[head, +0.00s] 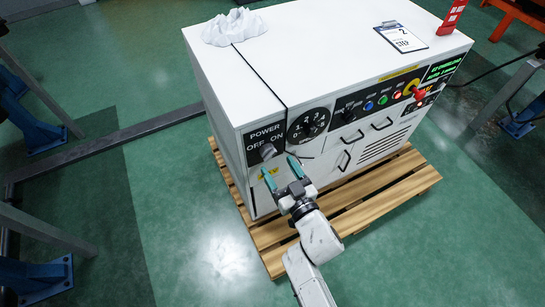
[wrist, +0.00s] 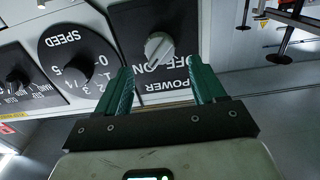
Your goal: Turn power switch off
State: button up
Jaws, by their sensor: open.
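The power switch is a light grey rotary knob (head: 267,151) on a black plate at the left end of the white cabinet's front. In the wrist view the knob (wrist: 159,46) appears upside down, with POWER, OFF and ON lettering beside it. Its raised grip slants and its lower end lies near the ON lettering, though the exact setting is hard to tell. My gripper (head: 278,165) is open, with teal fingers pointing at the panel. In the wrist view the gripper (wrist: 160,68) has the knob between and beyond its fingertips; no contact shows.
A round black SPEED dial (head: 308,125) sits just right of the switch. Further right are coloured buttons and a red emergency-type knob (head: 419,95). The cabinet (head: 300,45) stands on a wooden pallet (head: 375,205). Green floor (head: 190,250) left of my arm is clear.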

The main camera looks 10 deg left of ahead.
aim_at(271, 156)
jog(key=b+x, duration=0.1)
jog(key=x, duration=0.4)
jog(key=shift+b, duration=0.3)
jog(key=shift+c, duration=0.5)
jog(key=c, duration=0.9)
